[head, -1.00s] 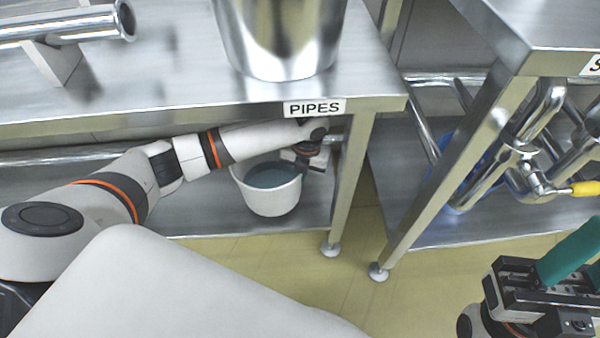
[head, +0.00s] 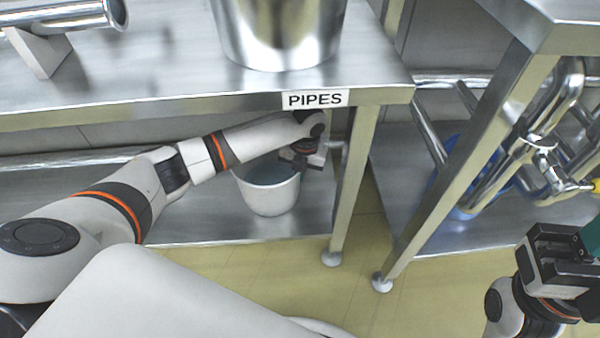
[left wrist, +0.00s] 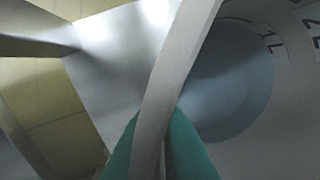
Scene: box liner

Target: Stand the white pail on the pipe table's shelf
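The white pail (head: 270,193) is upright, at the right end of the lower shelf (head: 215,220) of the table labelled PIPES (head: 315,99). I cannot tell whether its base touches the shelf or is just above it. My left gripper (head: 299,164) reaches in under the tabletop at the pail's right rim. In the left wrist view the green fingers (left wrist: 158,145) stand on either side of the pail's wall (left wrist: 172,75) and appear closed on it. The pail's bluish-grey inside (left wrist: 230,85) shows there. My right gripper (head: 588,245) is at the right edge, its fingertips cut off.
A table leg (head: 352,190) stands just right of the pail. A large metal bucket (head: 280,30) and a pipe on a support (head: 60,15) are on the tabletop. Another table at right holds bent pipes (head: 540,150) and a blue container (head: 465,205). Shelf room is free left of the pail.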

